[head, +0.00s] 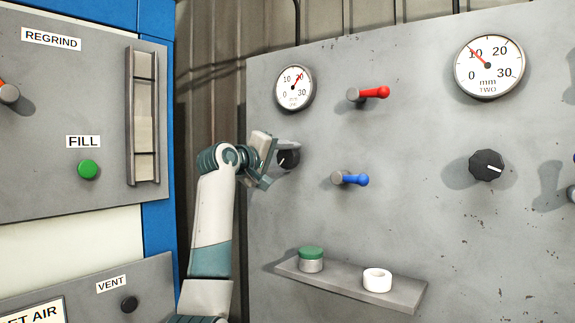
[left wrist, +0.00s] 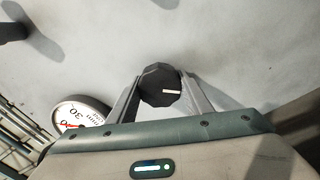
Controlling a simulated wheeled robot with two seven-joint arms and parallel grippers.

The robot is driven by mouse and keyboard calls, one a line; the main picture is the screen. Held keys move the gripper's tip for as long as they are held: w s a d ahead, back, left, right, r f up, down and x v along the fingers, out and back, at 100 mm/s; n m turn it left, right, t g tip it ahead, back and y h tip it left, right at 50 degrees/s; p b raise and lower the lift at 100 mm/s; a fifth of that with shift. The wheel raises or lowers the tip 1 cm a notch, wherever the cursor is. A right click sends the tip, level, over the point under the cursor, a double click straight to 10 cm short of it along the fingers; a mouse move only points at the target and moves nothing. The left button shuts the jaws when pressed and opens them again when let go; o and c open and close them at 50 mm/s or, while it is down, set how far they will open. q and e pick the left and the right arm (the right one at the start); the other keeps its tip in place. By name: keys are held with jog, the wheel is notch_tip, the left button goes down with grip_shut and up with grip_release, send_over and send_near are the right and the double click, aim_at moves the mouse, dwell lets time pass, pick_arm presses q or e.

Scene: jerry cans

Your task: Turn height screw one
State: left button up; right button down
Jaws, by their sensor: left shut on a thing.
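Height screw one is a black knob (head: 288,156) with a white mark, below the left gauge on the grey panel. My left gripper (head: 268,163) is at this knob. In the left wrist view the knob (left wrist: 160,86) sits between the two fingers (left wrist: 160,92), which are shut on it. Gauge one (head: 294,88) has a red needle pointing up and right, near 20. It also shows in the left wrist view (left wrist: 82,115), partly covered by my gripper. My right gripper is not in view.
A red lever (head: 372,93) and a blue lever (head: 352,179) stick out right of the knob. Gauge two (head: 489,67) and its knob (head: 487,166) are farther right. A shelf (head: 345,289) below holds a green-topped jar (head: 311,259) and a white ring (head: 377,280).

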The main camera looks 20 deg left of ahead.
pick_arm(q)
jog(key=m, duration=0.3)
jog(key=shift+f+b, duration=0.25)
jog(key=shift+b, duration=0.15)
jog(key=m, duration=0.2)
jog(key=shift+m, duration=0.3)
jog(key=m, duration=0.5)
jog(key=shift+d+m, duration=0.1)
jog(key=shift+m, duration=0.2)
jog(key=o, duration=1.1)
jog(key=shift+r, duration=0.1)
jog(key=shift+c, duration=0.2)
jog(key=shift+r, duration=0.1)
jog(key=shift+s, duration=0.1)
